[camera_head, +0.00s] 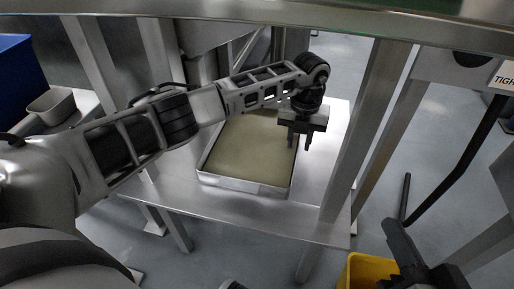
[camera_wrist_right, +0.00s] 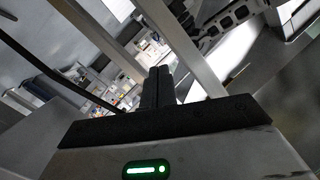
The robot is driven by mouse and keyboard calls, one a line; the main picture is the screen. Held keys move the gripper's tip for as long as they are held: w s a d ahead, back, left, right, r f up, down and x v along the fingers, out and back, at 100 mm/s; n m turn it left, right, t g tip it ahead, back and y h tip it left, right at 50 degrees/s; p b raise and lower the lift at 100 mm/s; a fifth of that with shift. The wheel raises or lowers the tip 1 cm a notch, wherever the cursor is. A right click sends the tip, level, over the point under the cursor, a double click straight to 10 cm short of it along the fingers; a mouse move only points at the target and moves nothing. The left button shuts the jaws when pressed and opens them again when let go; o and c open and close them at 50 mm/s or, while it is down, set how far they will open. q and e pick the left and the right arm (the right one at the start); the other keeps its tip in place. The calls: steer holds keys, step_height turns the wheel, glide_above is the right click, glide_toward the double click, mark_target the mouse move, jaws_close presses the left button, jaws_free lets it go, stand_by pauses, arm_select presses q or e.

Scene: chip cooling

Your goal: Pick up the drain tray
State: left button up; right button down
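The drain tray (camera_head: 243,184) is a shallow metal rectangle with a pale yellowish-beige inside. It rests on a steel shelf in the head view, and my left arm hides part of its far side. My left gripper (camera_head: 298,143) points down at the tray's right rim. Its two fingers are apart, and I cannot tell whether they touch the rim. My right gripper (camera_head: 398,232) is at the lower right, away from the tray. In the right wrist view its fingers (camera_wrist_right: 159,86) are together with nothing visible between them.
The steel shelf (camera_head: 228,206) has bare room in front of the tray. A metal post (camera_head: 367,125) stands to its right, and a frame bar (camera_head: 250,19) crosses above. A yellow bin (camera_head: 366,270) is on the floor near my right gripper. A grey container (camera_head: 52,106) is at left.

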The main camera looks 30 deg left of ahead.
arm_select(q)
steer(key=shift+f, duration=0.45)
steer(key=shift+r, duration=0.1)
jaws_close()
steer(key=shift+r, duration=0.1)
stand_by(0.9)
